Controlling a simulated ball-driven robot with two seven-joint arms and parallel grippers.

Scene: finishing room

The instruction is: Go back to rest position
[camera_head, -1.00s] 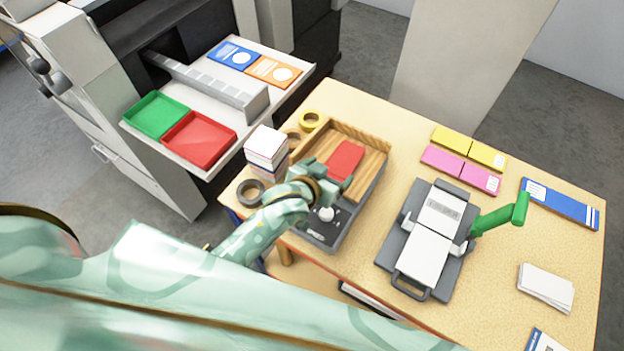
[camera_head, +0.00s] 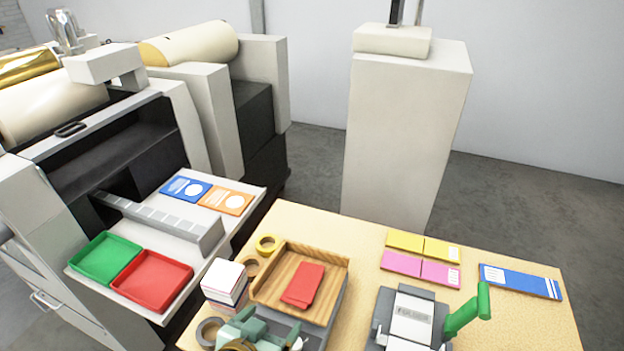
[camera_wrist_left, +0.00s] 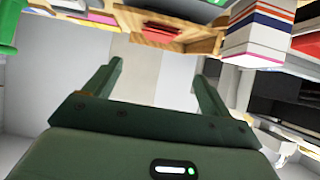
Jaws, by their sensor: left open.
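My left gripper (camera_wrist_left: 160,75) fills the lower part of the left wrist view. Its two dark green fingers stand apart with nothing between them. In the head view the left gripper (camera_head: 262,332) shows at the bottom edge, in front of the wooden tray (camera_head: 334,262), with its lower part cut off. Red cards (camera_head: 303,285) lie in the tray. They also show in the left wrist view (camera_wrist_left: 160,30), beyond the fingertips and apart from them. My right gripper is in neither view.
A stack of cards (camera_head: 224,280) and tape rolls (camera_head: 267,244) stand close left of the tray. A press with a green handle (camera_head: 468,312) is to the right. Green (camera_head: 105,257) and red (camera_head: 152,281) trays sit on the machine shelf.

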